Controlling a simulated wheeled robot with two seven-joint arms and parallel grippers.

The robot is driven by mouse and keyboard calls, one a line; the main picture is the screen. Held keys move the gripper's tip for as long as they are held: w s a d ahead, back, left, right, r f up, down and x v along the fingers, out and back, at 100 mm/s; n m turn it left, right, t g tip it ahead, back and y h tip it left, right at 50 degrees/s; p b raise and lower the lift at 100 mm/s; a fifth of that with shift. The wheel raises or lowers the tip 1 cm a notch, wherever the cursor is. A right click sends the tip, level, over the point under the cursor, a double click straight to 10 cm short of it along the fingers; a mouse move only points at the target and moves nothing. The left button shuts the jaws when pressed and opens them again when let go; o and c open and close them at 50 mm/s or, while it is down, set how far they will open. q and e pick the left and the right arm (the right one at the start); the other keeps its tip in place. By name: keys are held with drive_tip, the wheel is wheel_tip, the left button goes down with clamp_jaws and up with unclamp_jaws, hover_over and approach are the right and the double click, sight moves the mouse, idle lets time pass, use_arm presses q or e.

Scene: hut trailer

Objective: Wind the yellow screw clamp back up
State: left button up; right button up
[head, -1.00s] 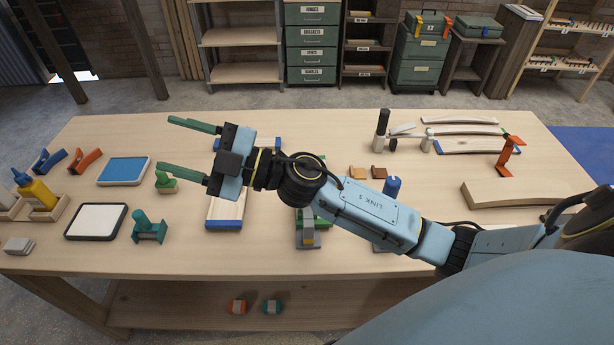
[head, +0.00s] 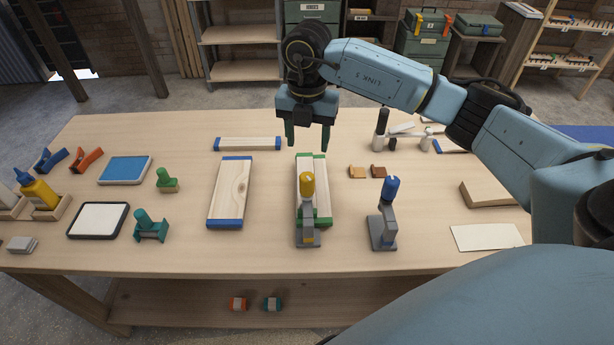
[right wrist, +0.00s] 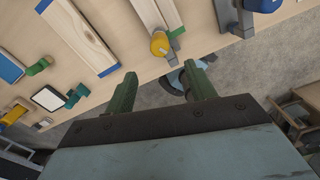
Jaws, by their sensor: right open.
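The yellow screw clamp (head: 308,190) stands at the front middle of the workbench, its rounded yellow knob on top of a grey body. Its grey foot is near the bench's front edge. A wooden board with green edges (head: 323,205) lies behind and beside it. The yellow knob also shows in the right wrist view (right wrist: 160,44). My right gripper (head: 308,147) points down above the back part of the bench, behind the clamp. Its green fingers are apart with nothing between them. My left gripper is not in view.
A blue-knobbed clamp (head: 387,190) stands to the right of the yellow one. A blue-ended board (head: 231,195) lies to the left. A green stamp-like tool (head: 150,230) and a white pad (head: 98,220) are further left. The bench front between the clamps is clear.

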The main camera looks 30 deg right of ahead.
sight(307, 176)
wheel_tip(307, 176, down, 12)
drive_tip(key=shift+f+p, duration=0.2)
drive_tip(key=shift+p, duration=0.75)
drive_tip(key=shift+a, duration=0.1)
drive_tip(key=c, duration=1)
